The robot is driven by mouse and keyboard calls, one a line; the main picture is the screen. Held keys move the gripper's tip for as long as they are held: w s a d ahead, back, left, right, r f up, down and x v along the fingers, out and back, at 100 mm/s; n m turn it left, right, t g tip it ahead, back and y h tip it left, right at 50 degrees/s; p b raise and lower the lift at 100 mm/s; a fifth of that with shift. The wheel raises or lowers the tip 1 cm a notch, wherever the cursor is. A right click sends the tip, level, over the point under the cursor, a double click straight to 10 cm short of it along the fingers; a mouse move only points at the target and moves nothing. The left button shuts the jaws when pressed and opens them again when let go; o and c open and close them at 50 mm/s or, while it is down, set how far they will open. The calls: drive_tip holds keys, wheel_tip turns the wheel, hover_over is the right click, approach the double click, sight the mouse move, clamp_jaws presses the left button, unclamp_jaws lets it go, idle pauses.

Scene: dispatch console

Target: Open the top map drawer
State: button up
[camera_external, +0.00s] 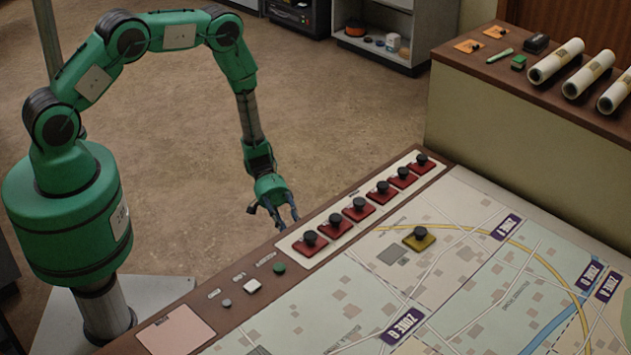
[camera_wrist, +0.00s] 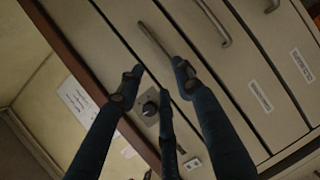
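The wrist view shows the cream drawer fronts of the console, tilted in the picture. The drawer front closest to the brown top edge, which looks like the top map drawer (camera_wrist: 125,28), appears closed. Its metal bar handle (camera_wrist: 155,42) lies just beyond my fingertips. My gripper (camera_wrist: 157,74) has its dark fingers spread, with nothing between them; I see no clear contact with the handle. In the external view my gripper (camera_external: 275,211) hangs beside the console's far edge, near the red buttons. The drawer fronts are hidden there.
Lower drawers carry a second handle (camera_wrist: 214,22) and white labels (camera_wrist: 260,96). The map-topped console (camera_external: 340,300) fills the foreground, with red buttons (camera_external: 335,226). Floor (camera_external: 345,110) behind is clear.

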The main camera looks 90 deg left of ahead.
drive_tip(key=b+x, duration=0.1)
drive_tip(key=x, duration=1.2)
clamp_jaws()
